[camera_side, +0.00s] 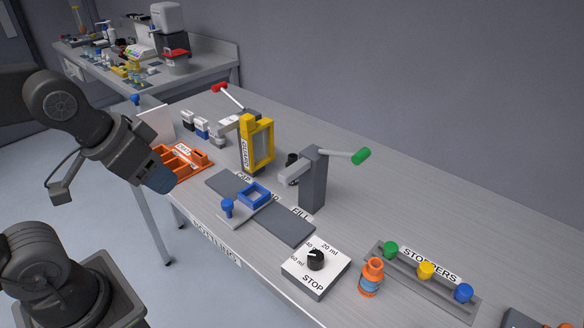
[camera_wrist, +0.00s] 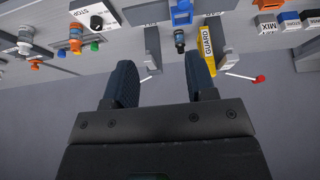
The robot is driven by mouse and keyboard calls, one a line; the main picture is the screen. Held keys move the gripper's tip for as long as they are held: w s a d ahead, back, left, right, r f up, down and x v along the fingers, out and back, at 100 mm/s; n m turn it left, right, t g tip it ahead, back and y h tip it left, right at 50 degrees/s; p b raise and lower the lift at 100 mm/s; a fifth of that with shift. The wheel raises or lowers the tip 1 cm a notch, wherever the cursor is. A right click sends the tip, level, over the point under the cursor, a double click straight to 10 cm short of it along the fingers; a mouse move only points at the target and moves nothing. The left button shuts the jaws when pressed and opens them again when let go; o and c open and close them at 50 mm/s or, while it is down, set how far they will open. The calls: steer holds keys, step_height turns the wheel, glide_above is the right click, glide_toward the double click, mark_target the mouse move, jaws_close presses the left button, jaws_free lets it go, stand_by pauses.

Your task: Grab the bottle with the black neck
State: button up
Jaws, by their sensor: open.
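A small dark object with a black top, which looks like the black-necked bottle (camera_side: 292,159), stands behind the grey column with the green-tipped lever, partly hidden by it. In the wrist view the dark bottle (camera_wrist: 179,41) shows beyond my fingers, between the column and the yellow guard. Its body is too small to make out well. My gripper (camera_wrist: 160,82) is open and empty, its two dark fingers apart. In the side view my gripper (camera_side: 160,177) is high at the left, beside the orange tray and well away from the bottle.
The yellow guard frame (camera_side: 257,145) and the grey column (camera_side: 313,182) flank the bottle. An orange bottle (camera_side: 371,278) stands right of the STOP dial box (camera_side: 316,268). A stopper rack (camera_side: 447,292) lies at the right. The orange tray (camera_side: 184,160) is at the left. The table behind the column is clear.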

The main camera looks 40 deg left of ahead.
steer(key=o, duration=0.3)
steer(key=shift+o, duration=0.2)
